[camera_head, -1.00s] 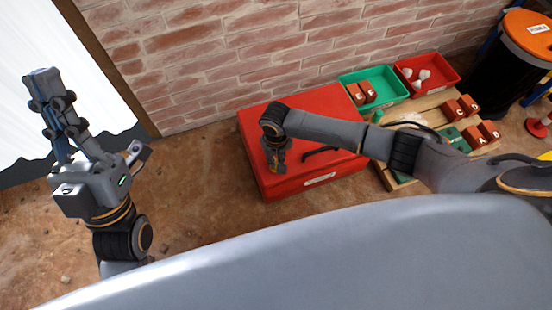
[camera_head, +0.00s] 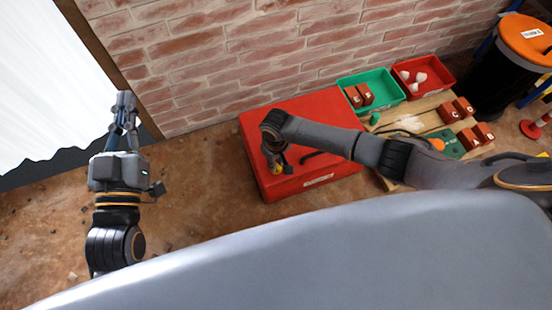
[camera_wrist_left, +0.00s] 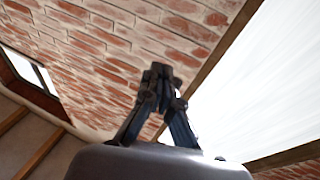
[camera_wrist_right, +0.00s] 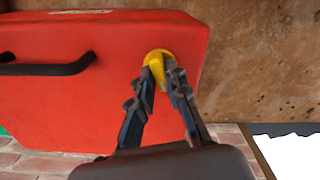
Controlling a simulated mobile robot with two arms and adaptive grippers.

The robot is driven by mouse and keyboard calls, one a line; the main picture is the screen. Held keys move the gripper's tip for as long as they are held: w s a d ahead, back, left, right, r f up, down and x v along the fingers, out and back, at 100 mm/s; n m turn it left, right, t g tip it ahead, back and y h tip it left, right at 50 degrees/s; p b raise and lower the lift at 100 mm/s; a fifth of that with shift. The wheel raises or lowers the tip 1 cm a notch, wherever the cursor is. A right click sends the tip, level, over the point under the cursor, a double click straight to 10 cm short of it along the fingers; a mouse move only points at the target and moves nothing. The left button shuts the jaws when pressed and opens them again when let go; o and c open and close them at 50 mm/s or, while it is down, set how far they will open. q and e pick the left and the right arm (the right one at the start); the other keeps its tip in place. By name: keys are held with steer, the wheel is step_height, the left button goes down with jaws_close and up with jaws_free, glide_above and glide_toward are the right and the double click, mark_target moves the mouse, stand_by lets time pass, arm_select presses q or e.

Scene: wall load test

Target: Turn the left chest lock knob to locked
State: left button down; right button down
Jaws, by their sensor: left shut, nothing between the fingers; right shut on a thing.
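The red chest (camera_head: 330,110) stands on the floor against the brick wall. Its yellow lock knob (camera_wrist_right: 158,60) is on the red face near one end, and it shows as a small yellow spot in the head view (camera_head: 286,169). My right gripper (camera_wrist_right: 164,70) is shut on the yellow knob, with its fingertips on either side. In the head view my right wrist and gripper (camera_head: 273,160) are over the chest's left end. My left gripper (camera_head: 124,98) is raised at the left, away from the chest. It is shut and empty in the left wrist view (camera_wrist_left: 160,72).
A black handle (camera_wrist_right: 45,65) is on the chest beside the knob. Right of the chest are a green bin (camera_head: 388,92), a red bin (camera_head: 440,72), a wooden pallet with lettered blocks (camera_head: 447,112), and an orange-topped black barrel (camera_head: 500,80). Floor left of the chest is mostly free.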

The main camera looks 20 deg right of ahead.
steer(key=n+p, duration=0.2)
steer(key=shift+n, duration=0.3)
steer(key=n+p, duration=0.2)
steer(key=n, duration=0.6)
steer(key=shift+n, duration=0.4)
arm_select(q)
steer(key=s+a+f+g+y, duration=0.2)
steer(key=s+f+g, duration=0.3)
steer(key=f, duration=0.4)
steer(key=s+a+f+g+y, duration=0.2)
steer(key=s+a+f+g, duration=0.1)
steer(key=s+f+g, duration=0.2)
steer(key=shift+f+n+g, duration=0.3)
steer(key=shift+f+g, duration=1.1)
steer(key=shift+f, duration=0.5)
arm_select(e)
steer(key=shift+n, duration=1.4)
arm_select(q)
steer(key=shift+s+a, duration=0.1)
steer(key=shift+s, duration=0.05)
arm_select(e)
steer(key=c, duration=1.3)
jaws_free()
steer(key=shift+c, duration=0.2)
arm_select(q)
steer(key=shift+a+f, duration=0.1)
